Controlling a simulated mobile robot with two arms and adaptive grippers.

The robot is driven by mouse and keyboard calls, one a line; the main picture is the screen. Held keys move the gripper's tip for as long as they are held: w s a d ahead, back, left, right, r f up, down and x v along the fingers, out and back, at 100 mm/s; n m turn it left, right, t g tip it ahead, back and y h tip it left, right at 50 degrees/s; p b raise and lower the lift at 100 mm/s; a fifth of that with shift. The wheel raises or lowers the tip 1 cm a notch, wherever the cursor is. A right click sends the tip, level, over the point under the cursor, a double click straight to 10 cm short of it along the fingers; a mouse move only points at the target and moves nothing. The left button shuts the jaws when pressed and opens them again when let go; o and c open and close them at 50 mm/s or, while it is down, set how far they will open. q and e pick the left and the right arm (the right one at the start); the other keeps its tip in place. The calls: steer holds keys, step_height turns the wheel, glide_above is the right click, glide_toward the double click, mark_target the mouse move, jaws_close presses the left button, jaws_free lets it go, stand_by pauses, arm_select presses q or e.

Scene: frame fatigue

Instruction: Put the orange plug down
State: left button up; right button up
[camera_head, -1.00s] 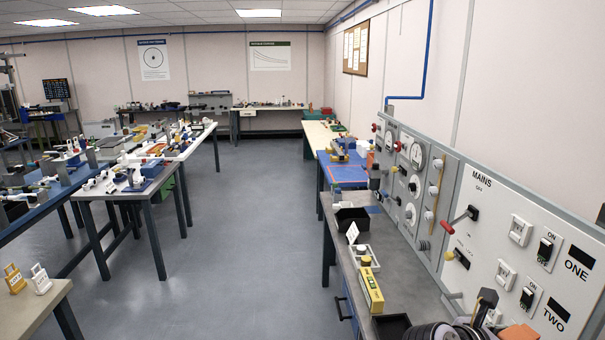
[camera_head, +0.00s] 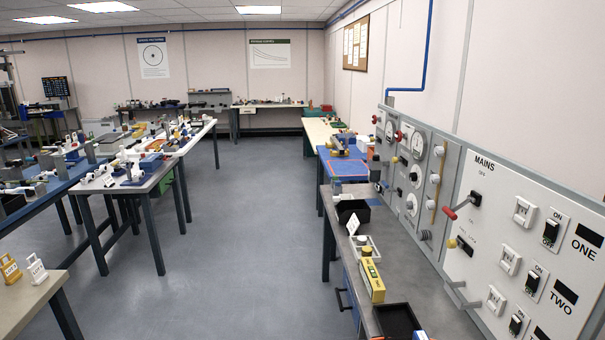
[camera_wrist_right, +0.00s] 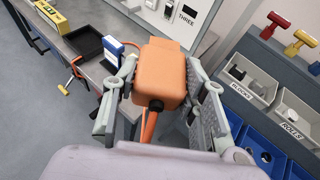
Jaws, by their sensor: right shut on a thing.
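The orange plug (camera_wrist_right: 160,70) is a rounded block with an orange cord running down from its near end, in the right wrist view. My right gripper (camera_wrist_right: 163,82) is shut on it, with one grey finger on each side. The plug appears held in front of the bench edge, near the wall panel; whether it touches anything is unclear. Neither the plug nor my right gripper shows in the head view. My left gripper is in neither view.
The grey bench (camera_head: 405,260) carries a yellow box (camera_head: 372,284) and a black tray (camera_head: 397,320). A blue and white box (camera_wrist_right: 112,52) stands near the plug. The switch panel (camera_head: 490,250) rises behind. Labelled bins (camera_wrist_right: 248,85) lie at right. The floor aisle is clear.

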step_height(320, 180, down, 7)
steer(key=b, duration=0.5)
steer(key=shift+r, duration=0.15)
steer(key=shift+a, duration=0.1)
